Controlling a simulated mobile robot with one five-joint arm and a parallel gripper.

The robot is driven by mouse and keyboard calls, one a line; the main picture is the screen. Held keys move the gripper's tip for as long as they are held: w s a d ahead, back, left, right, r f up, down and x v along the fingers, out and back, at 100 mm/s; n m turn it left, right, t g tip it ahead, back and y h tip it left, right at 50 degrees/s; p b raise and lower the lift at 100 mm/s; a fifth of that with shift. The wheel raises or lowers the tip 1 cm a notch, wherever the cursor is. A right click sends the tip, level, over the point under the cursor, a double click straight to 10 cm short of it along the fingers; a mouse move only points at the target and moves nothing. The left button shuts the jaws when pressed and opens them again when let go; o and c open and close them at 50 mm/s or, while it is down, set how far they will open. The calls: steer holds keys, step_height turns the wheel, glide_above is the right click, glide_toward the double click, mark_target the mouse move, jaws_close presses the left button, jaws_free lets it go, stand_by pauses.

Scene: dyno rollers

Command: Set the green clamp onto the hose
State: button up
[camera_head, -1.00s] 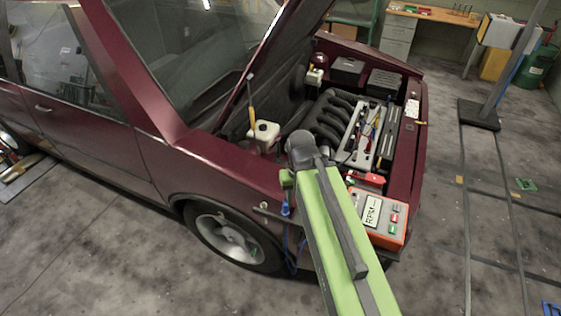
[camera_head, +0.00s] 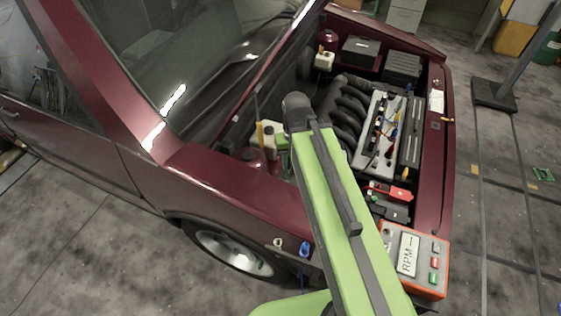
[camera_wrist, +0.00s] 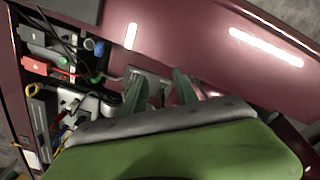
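My gripper (camera_wrist: 156,82) has two dark green fingers, which stand apart in the wrist view over the maroon bodywork. Nothing is clearly held between them; grey shapes show in the gap. In the head view my arm hides most of the gripper, which is over the near side of the engine bay. I cannot pick out the green clamp with certainty. A small green piece (camera_head: 374,199) sits beside a red clip (camera_head: 390,192) in the bay, and a green bit (camera_wrist: 97,80) shows there in the wrist view.
An orange RPM box (camera_head: 419,262) stands at the front near corner. A blue plug (camera_head: 305,249) and a pale ring (camera_head: 278,242) are on the near fender. A white reservoir (camera_head: 271,135) stands by the arm.

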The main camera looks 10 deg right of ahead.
steer(key=m+b, duration=0.7)
glide_above(287, 176)
step_height(287, 176, down, 7)
steer(key=f+b, duration=0.8)
steer(key=b, duration=0.1)
steer(key=f+b, duration=0.8)
steer(key=f, duration=0.1)
steer(key=shift+w+a+f+b, duration=0.1)
steer(key=shift+w+f+b, duration=0.1)
steer(key=shift+f+b, duration=0.15)
steer(key=shift+r, duration=0.15)
jaws_close()
